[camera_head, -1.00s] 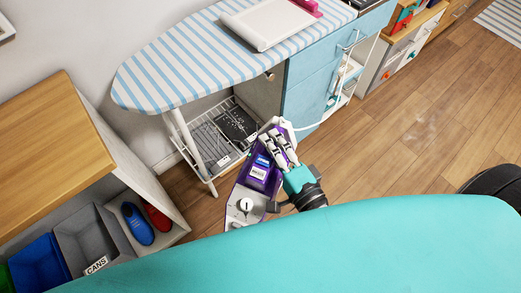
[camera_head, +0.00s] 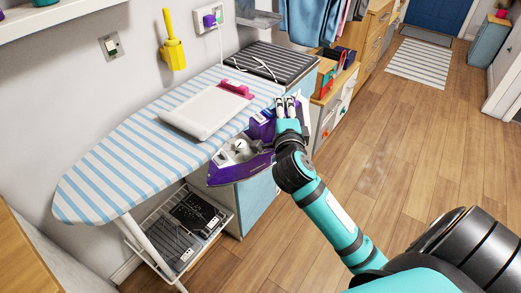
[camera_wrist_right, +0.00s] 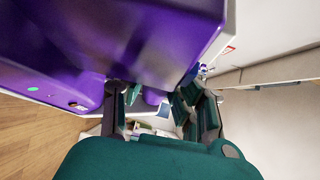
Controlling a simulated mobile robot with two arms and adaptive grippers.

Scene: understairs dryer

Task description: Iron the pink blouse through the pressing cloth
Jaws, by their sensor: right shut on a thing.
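My right gripper (camera_head: 287,108) is shut on the purple iron (camera_head: 236,160), which it holds in the air at the near right edge of the striped ironing board (camera_head: 110,165). The iron's pointed end faces left, and it fills the upper part of the right wrist view (camera_wrist_right: 120,40). On the board lies a flat white piece (camera_head: 203,112), apparently the pressing cloth. A pink piece (camera_head: 236,88) shows at its far right end, apparently part of the blouse; the rest cannot be seen. My left gripper is not in view.
A dark ribbed rest (camera_head: 272,62) with a white cord over it stands at the board's right end. A purple plug (camera_head: 209,20) sits in the wall socket. A wire rack (camera_head: 180,230) is below the board. Open floor (camera_head: 390,150) lies to the right.

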